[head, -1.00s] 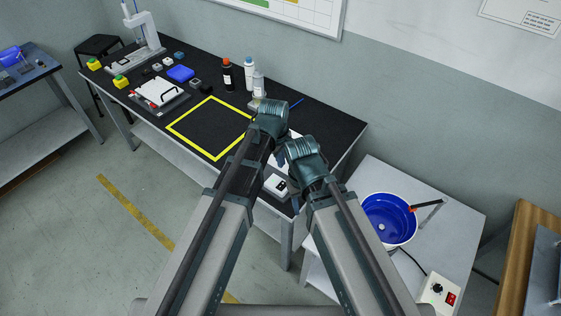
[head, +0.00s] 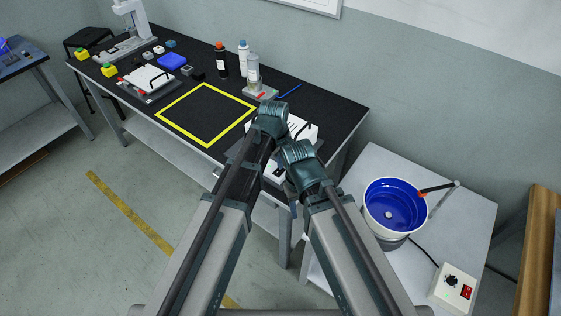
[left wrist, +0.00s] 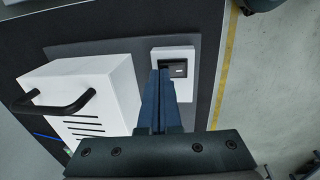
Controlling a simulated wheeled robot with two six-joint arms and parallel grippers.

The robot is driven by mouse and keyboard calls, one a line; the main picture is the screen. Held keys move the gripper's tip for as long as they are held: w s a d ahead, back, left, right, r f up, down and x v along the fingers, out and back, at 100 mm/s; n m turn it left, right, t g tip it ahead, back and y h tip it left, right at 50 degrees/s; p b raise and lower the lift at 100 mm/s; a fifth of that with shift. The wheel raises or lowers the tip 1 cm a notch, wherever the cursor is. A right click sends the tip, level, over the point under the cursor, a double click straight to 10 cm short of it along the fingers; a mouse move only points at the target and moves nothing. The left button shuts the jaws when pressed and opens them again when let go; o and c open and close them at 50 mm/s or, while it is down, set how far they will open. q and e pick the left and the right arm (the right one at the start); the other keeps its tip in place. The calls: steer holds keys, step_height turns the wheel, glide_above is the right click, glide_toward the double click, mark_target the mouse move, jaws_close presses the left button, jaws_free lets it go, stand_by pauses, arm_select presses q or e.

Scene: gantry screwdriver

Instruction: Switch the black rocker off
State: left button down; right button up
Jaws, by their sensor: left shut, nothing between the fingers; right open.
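The black rocker (left wrist: 177,69) sits in a small white box (left wrist: 185,53) on a dark grey plate, next to a larger white housing with a black handle. In the left wrist view my left gripper (left wrist: 163,73) is shut and empty, its blue fingertips at the left edge of the rocker; I cannot tell whether they touch it. In the head view the left gripper (head: 270,120) is above the black bench, hiding part of the white housing (head: 305,128). My right gripper (head: 299,155) is open and empty beside it, its fingers mostly hidden.
A yellow square outline (head: 205,113) marks clear bench surface. Bottles (head: 243,58) stand behind it. A side table at right carries a blue-lined bucket (head: 394,205) and a white control box with a red switch (head: 466,292).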

arm_select(q)
steer(key=shift+f+b, duration=0.25)
steer(key=shift+b, duration=0.05)
steer(key=shift+r, duration=0.1)
steer(key=shift+s+a+r+p, duration=0.2)
steer(key=shift+s+a+p, duration=0.1)
steer(key=shift+s+a, duration=0.25)
steer(key=shift+d, duration=0.15)
stand_by(0.3)
